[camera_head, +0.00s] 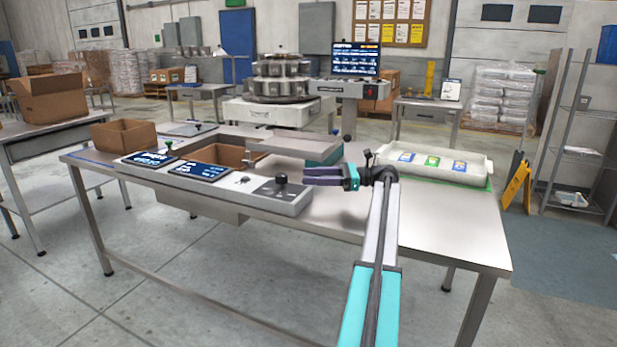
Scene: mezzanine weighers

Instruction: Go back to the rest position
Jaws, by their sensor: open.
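My gripper (322,176) is over the middle of the steel worktable (420,225), pointing left. Its purple fingers are apart and nothing shows between them. My arm reaches in from the bottom right of the picture. Just left of and below the fingers is a control panel (232,190) with two dark screens and a black knob (281,180). The fingertips look close to the knob, but I cannot tell whether they touch it.
A white tray (470,177) with coloured cards stands right of my gripper. A metal chute (283,147) and a cardboard box (225,153) lie behind the panel. Another open box (122,134) stands at the table's left end. The table's front right is clear.

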